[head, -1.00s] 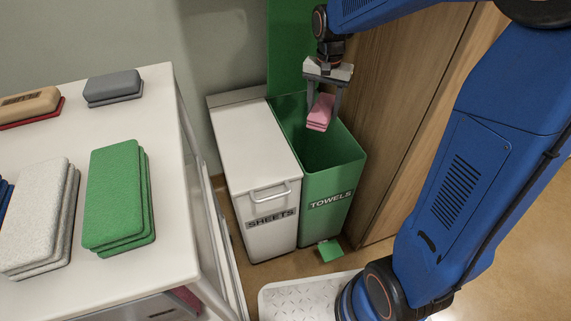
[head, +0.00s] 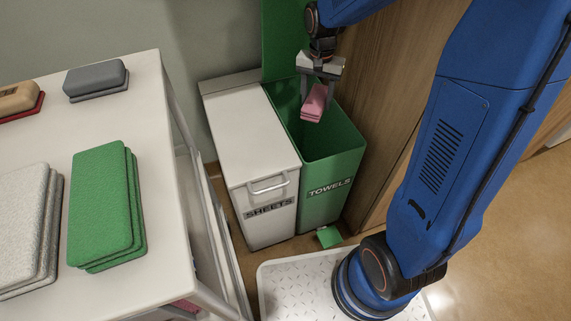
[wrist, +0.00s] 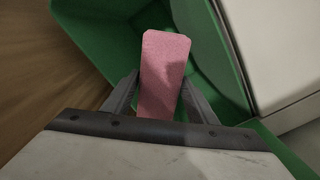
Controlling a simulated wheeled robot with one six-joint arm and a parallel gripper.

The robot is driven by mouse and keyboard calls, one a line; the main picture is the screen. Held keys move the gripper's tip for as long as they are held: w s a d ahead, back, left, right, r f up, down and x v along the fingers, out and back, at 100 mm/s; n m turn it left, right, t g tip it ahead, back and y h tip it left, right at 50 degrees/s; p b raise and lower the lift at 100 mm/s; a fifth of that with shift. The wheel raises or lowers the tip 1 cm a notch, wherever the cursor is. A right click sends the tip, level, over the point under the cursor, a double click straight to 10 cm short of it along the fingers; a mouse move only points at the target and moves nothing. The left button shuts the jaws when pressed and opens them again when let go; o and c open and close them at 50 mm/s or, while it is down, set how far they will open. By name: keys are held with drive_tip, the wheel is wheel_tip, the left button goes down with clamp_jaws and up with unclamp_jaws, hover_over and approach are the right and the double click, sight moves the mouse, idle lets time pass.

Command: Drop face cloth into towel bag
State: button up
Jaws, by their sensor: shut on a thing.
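A pink folded face cloth (head: 315,103) is held between the fingers of my gripper (head: 318,85). In the wrist view the pink cloth (wrist: 163,75) sits between both fingers (wrist: 158,95). The towel bag is a green open-topped bin (head: 328,190) labelled TOWELS. My gripper and the cloth are over its opening, and the cloth hangs at about the height of the rim or a little above. The green inside walls (wrist: 110,30) show around the cloth in the wrist view. The bin's bottom is hard to see.
A white closed bin labelled SHEETS (head: 245,140) stands directly left of the green one. A wood panel (head: 385,110) is close on the right. A white table (head: 165,200) with folded cloths is at left. A green pedal (head: 329,236) sits at the bin's foot.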

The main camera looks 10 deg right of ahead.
drive_tip(key=shift+f, duration=0.3)
drive_tip(key=o, duration=1.1)
drive_tip(key=shift+r, duration=0.1)
wheel_tip(320, 180, up, 12)
